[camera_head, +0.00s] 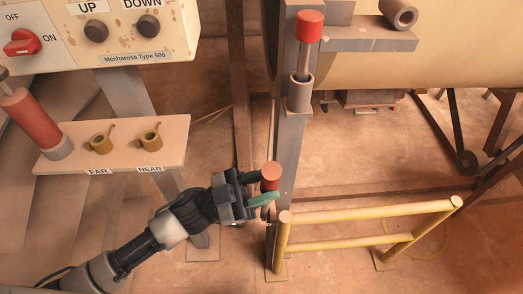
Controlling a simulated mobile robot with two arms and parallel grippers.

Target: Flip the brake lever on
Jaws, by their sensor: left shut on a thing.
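My left gripper (258,187) reaches in from the lower left, with green fingertips closed on a red knob (270,170) beside a grey post (287,150). The fingers hide part of the knob, and its stem cannot be made out. A second red-topped lever (309,27) stands upright higher on the post, its metal rod in a grey sleeve (300,94); nothing touches it. No label shows which of these is the brake lever. My right gripper is not in view.
A control panel (120,28) with a red OFF/ON switch (22,43) is at upper left. Below it are a thick red handle (30,117) and a FAR/NEAR shelf (120,132) with two brass levers. A yellow railing (365,212) stands close right of my gripper.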

